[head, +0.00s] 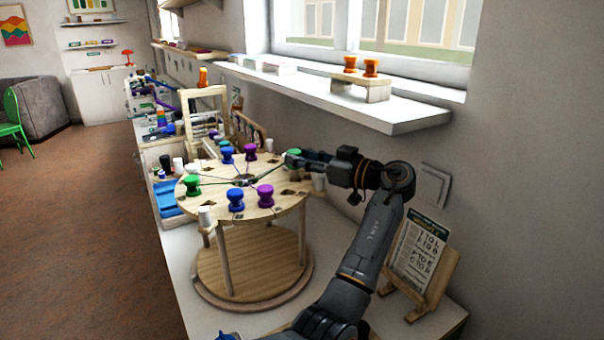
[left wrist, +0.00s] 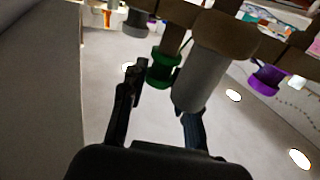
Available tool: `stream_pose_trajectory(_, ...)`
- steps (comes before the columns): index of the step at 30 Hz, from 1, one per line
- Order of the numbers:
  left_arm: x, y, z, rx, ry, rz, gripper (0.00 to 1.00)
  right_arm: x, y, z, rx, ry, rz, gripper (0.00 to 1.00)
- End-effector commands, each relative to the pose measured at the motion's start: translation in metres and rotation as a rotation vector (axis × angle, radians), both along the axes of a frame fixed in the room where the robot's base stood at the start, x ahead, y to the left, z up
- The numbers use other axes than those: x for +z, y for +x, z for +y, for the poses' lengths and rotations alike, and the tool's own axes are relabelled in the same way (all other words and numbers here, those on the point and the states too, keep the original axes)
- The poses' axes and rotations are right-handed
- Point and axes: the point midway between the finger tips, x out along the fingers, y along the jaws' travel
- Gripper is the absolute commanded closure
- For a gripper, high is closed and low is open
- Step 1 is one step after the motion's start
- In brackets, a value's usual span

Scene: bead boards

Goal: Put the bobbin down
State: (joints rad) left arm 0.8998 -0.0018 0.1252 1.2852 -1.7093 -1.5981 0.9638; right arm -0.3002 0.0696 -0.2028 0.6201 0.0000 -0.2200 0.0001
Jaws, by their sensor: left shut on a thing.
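A round wooden braiding stand (head: 225,218) stands on the white counter, with threads running from its centre to bobbins around its top. A green bobbin (head: 191,185), a blue bobbin (head: 236,200) and a purple bobbin (head: 265,196) sit on its near side; more blue and purple ones sit behind. My left gripper (head: 291,158) is at the right rim of the top. In the left wrist view a green bobbin (left wrist: 162,70) is between its fingers, close to a thick pale cylinder (left wrist: 202,78). Contact is partly hidden. My right gripper is out of view.
A window shelf (head: 340,100) with two orange spools on a small wooden stand runs behind the arm. A printed card on a wooden easel (head: 420,262) stands at the right. A wooden frame (head: 205,108) and other craft items crowd the far counter.

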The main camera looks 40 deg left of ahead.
Motion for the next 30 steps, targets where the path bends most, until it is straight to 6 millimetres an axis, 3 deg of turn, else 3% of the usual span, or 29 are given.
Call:
stream_pose_trajectory(3,-0.021,0.0,0.0,-0.001,-0.001,0.005,1.0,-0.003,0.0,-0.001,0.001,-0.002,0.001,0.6)
stream_pose_trajectory(6,-0.03,0.001,0.0,-0.001,0.001,0.002,1.0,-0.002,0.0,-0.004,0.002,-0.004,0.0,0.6)
stream_pose_trajectory(18,-0.035,0.0,0.0,0.0,0.001,0.0,1.0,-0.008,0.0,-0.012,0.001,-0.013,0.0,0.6)
stream_pose_trajectory(19,-0.035,0.0,0.0,0.0,0.001,0.0,0.68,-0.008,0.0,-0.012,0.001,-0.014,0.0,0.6)
stream_pose_trajectory(22,-0.034,0.0,0.0,0.0,0.0,0.0,0.47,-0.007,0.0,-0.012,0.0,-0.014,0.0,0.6)
stream_pose_trajectory(30,-0.034,0.0,0.0,0.0,0.0,0.001,0.47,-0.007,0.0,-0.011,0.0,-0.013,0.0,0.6)
